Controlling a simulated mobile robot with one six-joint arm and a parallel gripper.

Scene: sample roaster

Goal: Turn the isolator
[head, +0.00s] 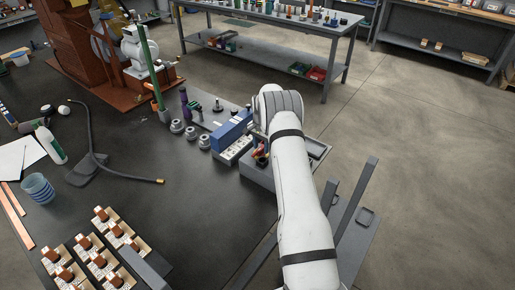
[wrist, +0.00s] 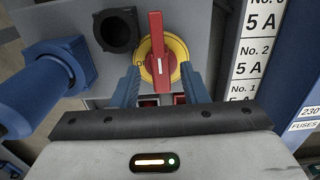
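The isolator (wrist: 156,30) is a red bar handle on a round yellow plate, set in a grey panel in the wrist view. The handle stands upright, with a white mark at its lower end. Lettering at the plate's left is partly hidden. My gripper (wrist: 159,72) is open, its two blue fingers one on each side of the handle's lower end, with a visible gap on both sides. In the head view the isolator (head: 261,157) shows as a small red and yellow patch beside my white arm, which hides my gripper there.
A black round socket (wrist: 116,31) and a blue plug (wrist: 50,75) sit left of the isolator. A white fuse label strip (wrist: 256,45) and a blue box are at its right. Several small brown-topped blocks (head: 98,262) stand at the bench's near left.

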